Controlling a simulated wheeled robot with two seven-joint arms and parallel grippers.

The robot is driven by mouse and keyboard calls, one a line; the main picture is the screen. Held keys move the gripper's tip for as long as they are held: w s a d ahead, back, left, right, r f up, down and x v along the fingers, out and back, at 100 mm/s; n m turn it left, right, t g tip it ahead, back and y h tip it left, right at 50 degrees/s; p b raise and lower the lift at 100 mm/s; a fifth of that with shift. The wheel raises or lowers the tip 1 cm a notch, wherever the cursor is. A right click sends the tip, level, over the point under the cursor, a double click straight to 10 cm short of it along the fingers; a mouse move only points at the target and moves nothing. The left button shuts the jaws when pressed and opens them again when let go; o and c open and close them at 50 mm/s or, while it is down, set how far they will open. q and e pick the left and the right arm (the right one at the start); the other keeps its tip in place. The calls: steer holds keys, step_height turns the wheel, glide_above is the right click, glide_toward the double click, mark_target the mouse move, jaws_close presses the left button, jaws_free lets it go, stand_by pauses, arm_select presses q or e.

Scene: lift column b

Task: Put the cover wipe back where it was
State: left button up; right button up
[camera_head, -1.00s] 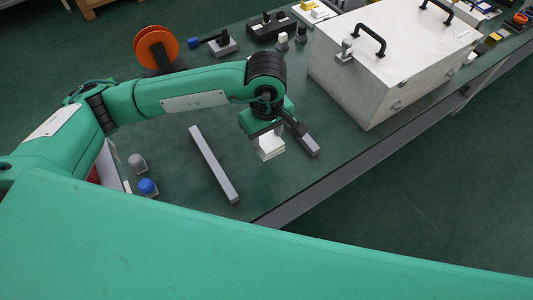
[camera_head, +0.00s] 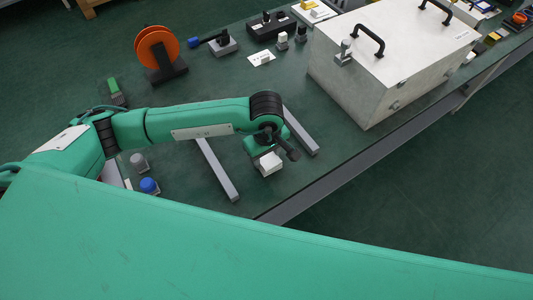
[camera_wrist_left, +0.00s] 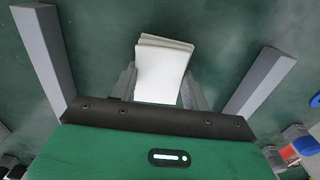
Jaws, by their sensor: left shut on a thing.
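The cover wipe is a white folded block (camera_head: 269,163), held at the tip of my left gripper (camera_head: 266,156). In the left wrist view, the white wipe (camera_wrist_left: 162,70) sits between the two grey fingers of my left gripper (camera_wrist_left: 160,88), which are shut on it. The gripper is over the green table, between two grey bars. I cannot tell whether the wipe touches the table. My right gripper is not in view.
One grey bar (camera_head: 222,178) lies left of the gripper and another (camera_head: 300,132) lies to its right. A white box with black handles (camera_head: 385,65) stands at the back right. An orange reel (camera_head: 157,48) and blue-capped block (camera_head: 149,186) stand left. The table's front edge (camera_head: 310,195) is close.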

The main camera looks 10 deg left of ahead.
arm_select(q)
steer(key=shift+f, duration=0.15)
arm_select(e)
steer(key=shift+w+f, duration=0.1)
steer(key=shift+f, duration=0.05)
arm_select(q)
steer(key=o, duration=0.9)
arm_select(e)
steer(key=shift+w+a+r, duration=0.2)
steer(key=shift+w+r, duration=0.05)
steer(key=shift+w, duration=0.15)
